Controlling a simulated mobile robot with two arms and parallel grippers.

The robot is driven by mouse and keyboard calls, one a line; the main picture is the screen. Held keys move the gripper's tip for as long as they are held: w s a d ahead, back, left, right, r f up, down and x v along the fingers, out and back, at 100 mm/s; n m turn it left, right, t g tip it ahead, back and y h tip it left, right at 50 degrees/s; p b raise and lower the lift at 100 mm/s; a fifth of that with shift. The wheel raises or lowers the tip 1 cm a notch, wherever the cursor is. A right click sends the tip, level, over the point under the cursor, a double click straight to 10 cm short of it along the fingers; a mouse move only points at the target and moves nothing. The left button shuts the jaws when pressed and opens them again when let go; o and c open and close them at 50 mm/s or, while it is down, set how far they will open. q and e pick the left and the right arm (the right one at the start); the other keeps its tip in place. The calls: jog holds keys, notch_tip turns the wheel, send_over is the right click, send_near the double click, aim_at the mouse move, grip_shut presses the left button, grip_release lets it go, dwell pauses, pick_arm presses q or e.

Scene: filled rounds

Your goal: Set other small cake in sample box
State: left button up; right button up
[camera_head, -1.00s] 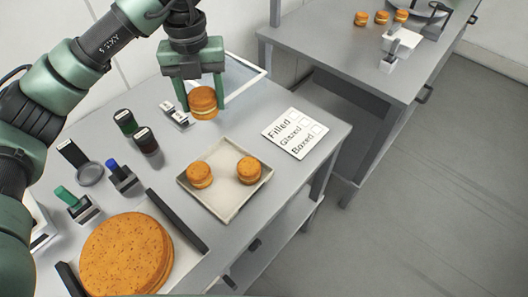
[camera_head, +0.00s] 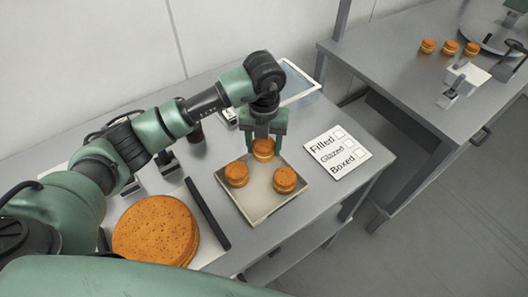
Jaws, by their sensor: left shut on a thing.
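My left gripper (camera_head: 264,143) points down and is shut on a small orange-brown filled cake (camera_head: 263,151). It holds this cake over the far part of a shallow, pale square tray (camera_head: 255,218), perhaps the sample box. I cannot tell whether the cake touches the tray floor. Two similar small cakes lie in the tray, one at its left (camera_head: 236,174) and one at its right (camera_head: 285,180). My right gripper is not in view.
A large round cake (camera_head: 155,230) with a dark bar (camera_head: 207,213) beside it is at front left. A card reading Filled, Glazed, Boxed (camera_head: 337,152) lies right of the tray. Three more small cakes (camera_head: 450,47) are on the other table (camera_head: 400,62).

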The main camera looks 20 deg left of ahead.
aim_at(264, 156)
pick_arm(q)
notch_tip(264, 156, down, 4)
jog(key=shift+r+p, duration=0.2)
jog(key=shift+p, duration=0.25)
jog(key=shift+f, duration=0.2)
jog(key=shift+f, duration=0.25)
jog(key=o, duration=0.6)
jog(key=shift+r, duration=0.1)
